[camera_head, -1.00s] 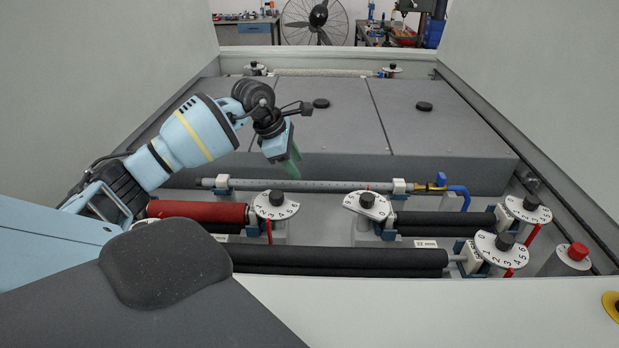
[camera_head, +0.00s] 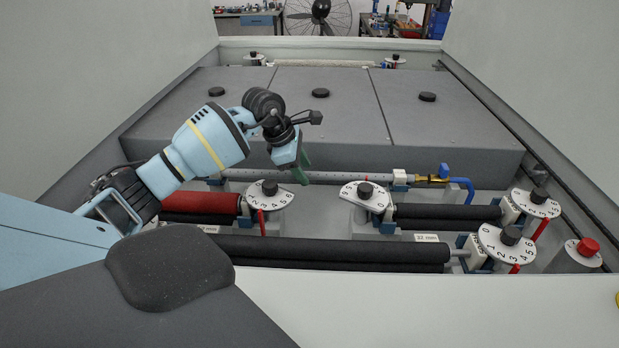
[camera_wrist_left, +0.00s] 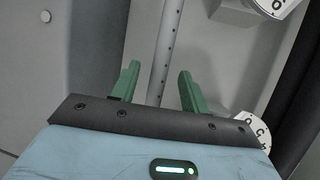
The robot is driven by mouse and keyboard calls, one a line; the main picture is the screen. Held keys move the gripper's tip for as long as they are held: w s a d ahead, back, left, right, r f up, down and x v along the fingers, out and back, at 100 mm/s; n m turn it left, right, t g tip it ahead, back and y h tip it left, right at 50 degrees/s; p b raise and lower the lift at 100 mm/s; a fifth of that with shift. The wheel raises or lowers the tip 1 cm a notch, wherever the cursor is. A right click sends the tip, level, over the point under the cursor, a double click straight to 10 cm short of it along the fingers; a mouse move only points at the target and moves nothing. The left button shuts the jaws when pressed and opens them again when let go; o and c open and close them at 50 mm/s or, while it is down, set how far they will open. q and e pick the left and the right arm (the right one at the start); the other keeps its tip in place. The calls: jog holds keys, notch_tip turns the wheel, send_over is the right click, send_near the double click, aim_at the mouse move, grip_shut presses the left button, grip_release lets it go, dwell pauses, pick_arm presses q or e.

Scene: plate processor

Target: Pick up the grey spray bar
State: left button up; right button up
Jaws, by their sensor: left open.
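The grey spray bar (camera_head: 340,177) is a long thin tube with small holes, lying across the machine in front of the dark grey covers. Its right end meets a brass fitting with a blue valve and blue hose (camera_head: 462,184). My left gripper (camera_head: 303,172) has green fingers pointing down at the bar, near its middle. In the left wrist view the gripper (camera_wrist_left: 156,84) is open and the bar (camera_wrist_left: 170,50) runs between the lines of its two fingers, with nothing gripped. Whether the fingertips reach down beside the bar is unclear. My right gripper is not seen.
Numbered white dials (camera_head: 366,196) stand just in front of the bar. A red roller (camera_head: 200,202) and black rollers (camera_head: 340,250) lie nearer. The dark grey covers (camera_head: 330,110) rise behind the bar. A red knob (camera_head: 588,246) stands at the right.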

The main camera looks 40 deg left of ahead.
pick_arm(q)
jog(key=shift+w+d+f, duration=0.1)
jog(key=shift+w+f, duration=0.15)
jog(key=shift+f, duration=0.4)
jog(key=shift+r, duration=0.15)
jog(key=shift+c, duration=0.2)
grip_shut()
jog(key=shift+r, duration=0.15)
notch_tip(320, 180, up, 18)
